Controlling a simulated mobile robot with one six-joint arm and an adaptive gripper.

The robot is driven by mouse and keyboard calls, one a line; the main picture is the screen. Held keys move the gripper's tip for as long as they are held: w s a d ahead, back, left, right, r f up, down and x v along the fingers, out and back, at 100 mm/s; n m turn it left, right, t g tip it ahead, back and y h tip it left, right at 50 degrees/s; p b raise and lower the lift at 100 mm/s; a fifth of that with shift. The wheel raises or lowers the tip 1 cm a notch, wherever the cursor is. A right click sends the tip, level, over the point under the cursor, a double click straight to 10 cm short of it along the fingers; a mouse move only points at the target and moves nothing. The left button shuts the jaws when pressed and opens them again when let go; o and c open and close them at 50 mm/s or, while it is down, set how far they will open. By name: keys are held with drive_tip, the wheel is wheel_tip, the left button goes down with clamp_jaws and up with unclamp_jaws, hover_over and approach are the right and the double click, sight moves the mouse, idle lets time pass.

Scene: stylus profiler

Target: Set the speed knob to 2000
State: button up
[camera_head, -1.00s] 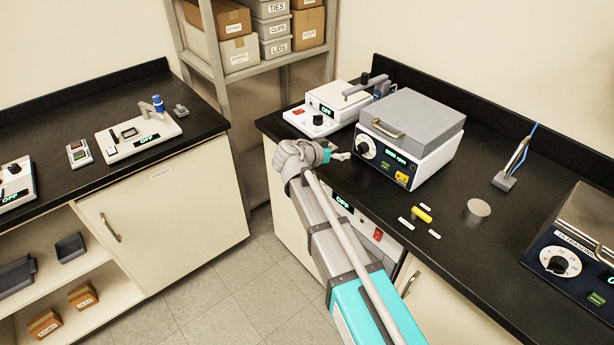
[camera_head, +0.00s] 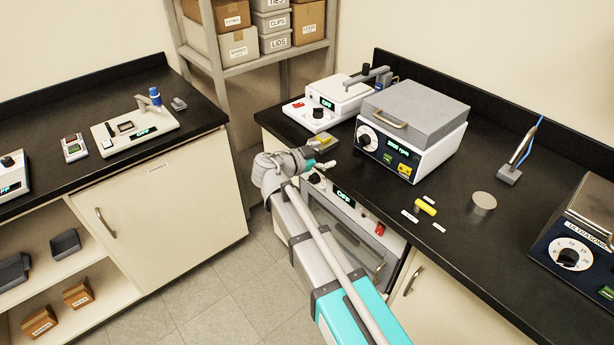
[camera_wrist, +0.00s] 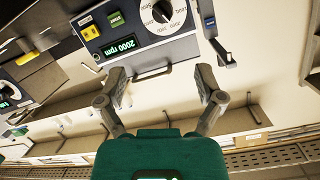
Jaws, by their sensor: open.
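The white and dark-blue instrument with a grey lid (camera_head: 418,112) stands on the right bench. Its black speed knob (camera_head: 366,139) with a white dial is on the left of its front panel.
A white device (camera_head: 332,100) reading OFF stands left of the instrument. A yellow piece (camera_head: 426,207) and a round metal disc (camera_head: 483,203) lie to its right. An ultrasonic bath (camera_head: 580,240) stands at far right. A front panel reading OFF (camera_head: 343,197) is below the bench top.

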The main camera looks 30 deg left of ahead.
drive_tip(key=s+a+f+m+t+h+b, duration=0.1)
drive_tip(key=s+a+f+m+t+b, duration=0.1)
drive_tip(key=s+m+b, duration=0.4)
drive_tip(key=shift+f+m+t+b, duration=0.3)
drive_tip(key=shift+f+m, duration=0.05)
drive_tip(key=shift+m, duration=1.05)
idle(1.0)
